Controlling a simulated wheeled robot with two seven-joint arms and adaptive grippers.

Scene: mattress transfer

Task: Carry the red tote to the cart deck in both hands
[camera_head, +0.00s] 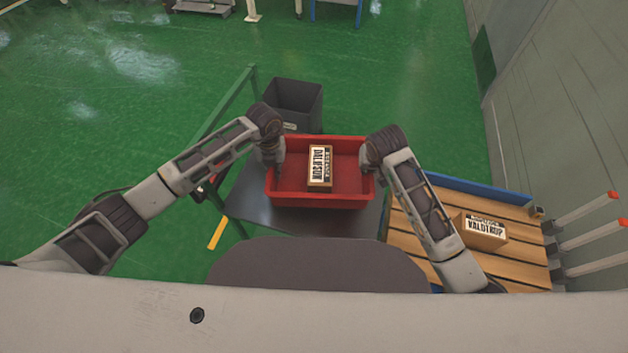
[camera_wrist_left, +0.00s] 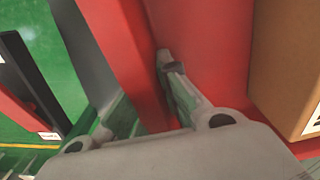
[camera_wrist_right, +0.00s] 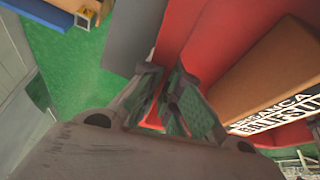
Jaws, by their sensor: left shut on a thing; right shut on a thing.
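The red tote (camera_head: 320,200) is at the middle of the head view, over a dark grey table (camera_head: 245,205); I cannot tell whether it touches the table. A cardboard box with a printed label (camera_head: 319,168) lies inside it. My left gripper (camera_head: 272,158) is shut on the tote's left wall, with one finger inside it in the left wrist view (camera_wrist_left: 165,85). My right gripper (camera_head: 369,160) is shut on the right wall, also seen in the right wrist view (camera_wrist_right: 165,100). The slatted wooden deck (camera_head: 410,222) with a blue edge, seemingly the cart deck, is at the right.
Another labelled box (camera_head: 482,232) sits on the slatted deck. Light posts with red tips (camera_head: 590,207) stand at the deck's right. A dark grey bin (camera_head: 294,100) is behind the tote. A green frame (camera_head: 225,105) rises at the table's left. A wall is at far right.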

